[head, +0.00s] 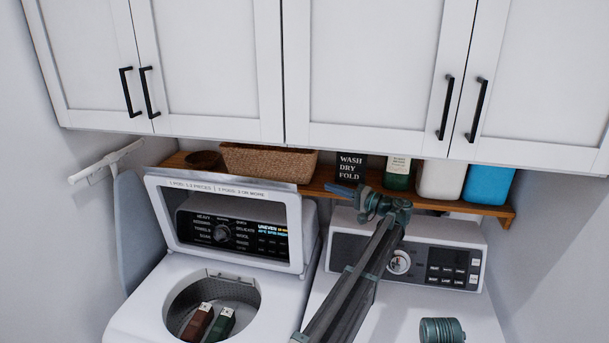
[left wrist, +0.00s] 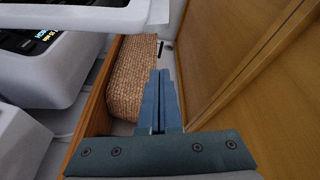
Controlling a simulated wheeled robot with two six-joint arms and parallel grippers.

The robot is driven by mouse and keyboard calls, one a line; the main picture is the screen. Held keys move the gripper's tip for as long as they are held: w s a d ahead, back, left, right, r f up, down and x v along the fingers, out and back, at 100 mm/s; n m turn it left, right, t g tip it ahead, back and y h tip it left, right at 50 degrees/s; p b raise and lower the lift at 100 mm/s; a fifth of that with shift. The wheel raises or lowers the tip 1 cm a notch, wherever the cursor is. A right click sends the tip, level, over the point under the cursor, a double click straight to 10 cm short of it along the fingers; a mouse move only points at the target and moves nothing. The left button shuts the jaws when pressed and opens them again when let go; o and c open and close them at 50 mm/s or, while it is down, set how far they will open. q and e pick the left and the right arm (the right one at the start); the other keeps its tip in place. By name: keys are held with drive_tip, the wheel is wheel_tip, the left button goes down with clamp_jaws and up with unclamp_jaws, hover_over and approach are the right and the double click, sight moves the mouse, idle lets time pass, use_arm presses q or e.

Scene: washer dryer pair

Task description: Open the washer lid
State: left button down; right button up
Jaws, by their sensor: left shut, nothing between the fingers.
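The white washer (head: 130,318) stands at the left in the head view. Its lid (head: 152,210) is raised upright, and the control panel (head: 235,235) shows through the lid's window. The round tub opening (head: 248,292) is uncovered. My left gripper (head: 345,192) is to the right of the lid's upper right corner, near the shelf, with its blue fingers shut and empty. In the left wrist view, the shut fingers (left wrist: 158,100) point towards the wicker basket, and the lid's white edge (left wrist: 85,18) is at the upper left.
The dryer (head: 480,318) stands at right. A wooden shelf (head: 480,208) holds a basket (head: 268,162) and several containers behind the machines. White cabinets (head: 375,60) hang above. My left arm crosses over the dryer.

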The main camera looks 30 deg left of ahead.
use_arm(q)
drive_tip(key=w+a+r+p, duration=0.1)
drive_tip(key=w+a+r, duration=0.1)
drive_tip(key=a, duration=0.8)
drive_tip(key=s, duration=0.2)
drive_tip(key=s+f+b, duration=0.1)
drive_tip(key=s, duration=0.1)
drive_tip(key=shift+s+d, duration=0.1)
drive_tip(key=shift+d, duration=0.2)
drive_tip(key=s+d+f+b, duration=0.1)
drive_tip(key=s+d, duration=0.1)
drive_tip(key=s, duration=0.6)
drive_tip(key=shift+f+b, duration=0.15)
drive_tip(key=shift+b, duration=0.15)
